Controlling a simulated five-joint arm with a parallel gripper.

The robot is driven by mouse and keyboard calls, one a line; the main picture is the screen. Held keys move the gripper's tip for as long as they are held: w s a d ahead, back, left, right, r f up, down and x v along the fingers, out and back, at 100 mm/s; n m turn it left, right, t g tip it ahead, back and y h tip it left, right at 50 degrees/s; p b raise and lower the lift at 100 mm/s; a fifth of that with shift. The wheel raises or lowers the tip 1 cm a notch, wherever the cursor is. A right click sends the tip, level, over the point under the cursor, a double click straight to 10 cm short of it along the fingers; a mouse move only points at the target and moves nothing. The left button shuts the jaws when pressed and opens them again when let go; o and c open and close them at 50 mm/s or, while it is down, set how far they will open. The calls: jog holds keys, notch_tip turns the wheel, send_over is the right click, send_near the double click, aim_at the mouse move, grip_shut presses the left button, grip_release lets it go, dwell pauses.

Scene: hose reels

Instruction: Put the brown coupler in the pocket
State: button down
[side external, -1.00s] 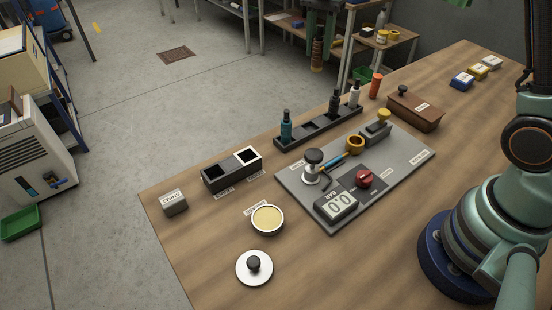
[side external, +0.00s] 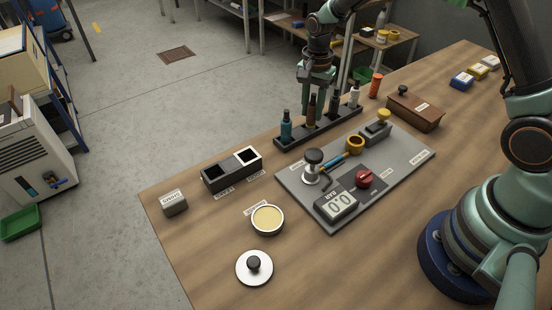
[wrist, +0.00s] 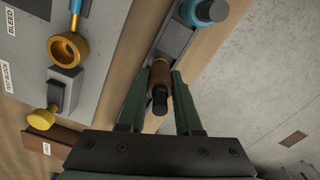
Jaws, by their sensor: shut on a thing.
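The brown coupler (side external: 311,108) stands upright between the fingers of my gripper (side external: 314,100), over the rack (side external: 291,142). Its lower end is at the rack's pocket between the teal bottle-like piece (side external: 286,128) and a dark one (side external: 335,105). I cannot tell how deep it sits. In the wrist view the brown coupler (wrist: 160,76), with its black top toward the camera, is held between the green fingers of my gripper (wrist: 161,82). The rack (wrist: 176,38) lies beneath it, and the coupler and fingers hide the pocket.
A grey plate (side external: 408,165) with a gauge, red knob and brass ring lies to the right. A two-hole black block (side external: 230,173) sits left of the rack. The front left of the table holds a bowl (side external: 267,220) and lid (side external: 254,268).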

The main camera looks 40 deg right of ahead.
jog(key=shift+f, duration=0.5)
jog(key=shift+f, duration=0.1)
jog(key=c, duration=0.6)
grip_release()
